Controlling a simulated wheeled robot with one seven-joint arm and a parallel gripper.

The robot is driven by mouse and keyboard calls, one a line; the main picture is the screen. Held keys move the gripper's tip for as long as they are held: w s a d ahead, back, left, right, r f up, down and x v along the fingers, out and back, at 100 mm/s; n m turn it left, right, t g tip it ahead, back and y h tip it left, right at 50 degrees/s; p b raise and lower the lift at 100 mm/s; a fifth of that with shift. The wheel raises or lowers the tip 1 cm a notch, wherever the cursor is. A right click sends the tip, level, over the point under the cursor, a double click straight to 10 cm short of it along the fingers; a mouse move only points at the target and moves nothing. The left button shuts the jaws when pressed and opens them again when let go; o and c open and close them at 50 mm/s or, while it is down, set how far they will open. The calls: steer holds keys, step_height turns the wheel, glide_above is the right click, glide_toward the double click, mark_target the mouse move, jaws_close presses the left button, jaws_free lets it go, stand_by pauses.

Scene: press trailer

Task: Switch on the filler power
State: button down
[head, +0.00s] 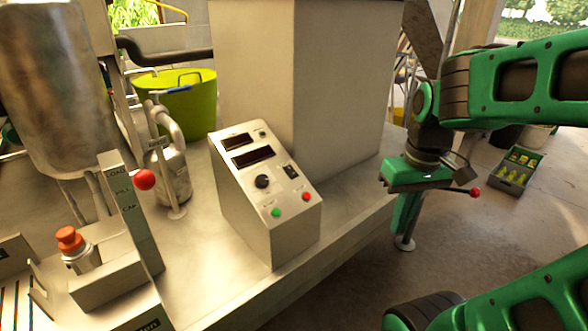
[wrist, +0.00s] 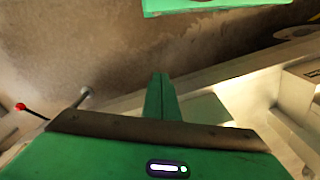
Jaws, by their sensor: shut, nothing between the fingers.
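The filler's control box (head: 262,222) is a pale box with a sloped front panel, standing on the bench in the head view. The labels are too small to read. My green gripper (head: 405,222) is to the right of the box, past the bench edge, pointing down and apart from it. Its fingers (wrist: 161,97) are together and empty in the wrist view. The switch cannot be made out in the wrist view.
A large pale cabinet (head: 345,80) stands behind the box. At left are a red-knobbed lever (head: 145,180) and an orange-capped bottle (head: 70,240). A red-tipped rod (head: 474,192) shows beside my gripper.

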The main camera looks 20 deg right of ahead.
mark_target(294, 173)
steer(key=w+a+r+n+t, duration=0.1)
steer(key=w+a+r+n, duration=0.2)
steer(key=w+n, duration=0.9)
steer(key=w+a+r+n+t+y, duration=0.1)
steer(key=w+a+r+n+t, duration=0.1)
steer(key=w+a+r+n, duration=0.2)
steer(key=w+r+n, duration=0.3)
steer(key=w+n, duration=0.4)
steer(key=w, duration=0.4)
steer(key=shift+n, duration=0.4)
steer(key=shift+w+f, duration=0.1)
steer(key=x, duration=1.3)
steer(key=shift+w+f, duration=0.2)
steer(key=shift+w, duration=0.15)
steer(key=shift+f, duration=0.3)
steer(key=shift+r, duration=0.1)
steer(key=shift+r, duration=0.7)
